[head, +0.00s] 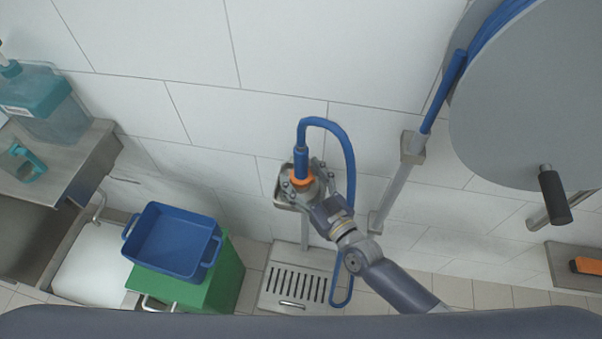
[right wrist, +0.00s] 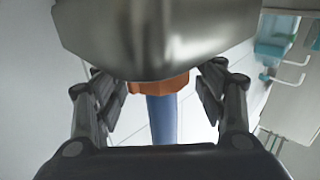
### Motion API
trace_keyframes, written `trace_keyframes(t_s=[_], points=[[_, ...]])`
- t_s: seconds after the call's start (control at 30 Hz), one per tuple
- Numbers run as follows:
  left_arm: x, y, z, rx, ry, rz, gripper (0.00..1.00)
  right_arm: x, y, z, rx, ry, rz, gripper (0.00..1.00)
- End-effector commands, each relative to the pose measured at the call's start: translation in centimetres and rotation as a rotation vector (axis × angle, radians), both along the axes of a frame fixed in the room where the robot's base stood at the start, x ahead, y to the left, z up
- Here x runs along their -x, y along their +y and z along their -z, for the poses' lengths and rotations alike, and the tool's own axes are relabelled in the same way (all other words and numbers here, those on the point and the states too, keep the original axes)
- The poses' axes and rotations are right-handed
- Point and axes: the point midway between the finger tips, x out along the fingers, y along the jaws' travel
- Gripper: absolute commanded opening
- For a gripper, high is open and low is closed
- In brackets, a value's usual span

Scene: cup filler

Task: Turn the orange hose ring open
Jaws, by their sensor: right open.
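The orange hose ring (head: 302,181) sits at the lower end of the blue hose (head: 301,160), at a small metal holder (head: 287,196) on the wall. My right gripper (head: 303,178) is open, with its fingers on either side of the ring. In the right wrist view the orange ring (right wrist: 160,82) lies between the two open fingers, with a gap visible at least on the right. A large metal part (right wrist: 160,40) hides part of the ring there. Contact between fingers and ring cannot be told. My left gripper is not in view.
A floor drain grate (head: 296,286) lies below the holder. A blue tub (head: 172,240) stands on a green box (head: 222,275) to the left. A large hose reel (head: 530,95) with a black handle (head: 554,195) is at the right. A steel sink counter stands far left.

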Motion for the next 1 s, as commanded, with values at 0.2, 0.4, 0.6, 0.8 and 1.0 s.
trace_keyframes(t_s=[0.2, 0.4, 0.6, 0.8, 1.0], points=[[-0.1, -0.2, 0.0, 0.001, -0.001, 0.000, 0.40, 3.7, -2.3, 0.2, 0.002, 0.003, -0.001, 0.65], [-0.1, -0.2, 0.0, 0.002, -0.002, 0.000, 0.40, 7.1, -4.5, 0.1, 0.001, 0.003, -0.001, 0.65], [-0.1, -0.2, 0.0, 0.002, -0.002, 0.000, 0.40, 9.0, -5.7, 0.0, 0.000, 0.000, 0.000, 0.65], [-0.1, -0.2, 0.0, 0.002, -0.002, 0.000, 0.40, 9.4, -5.9, -0.1, -0.001, 0.000, 0.000, 0.65], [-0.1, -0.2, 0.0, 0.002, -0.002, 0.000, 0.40, 9.4, -5.9, 0.0, -0.001, 0.000, 0.001, 0.65]])
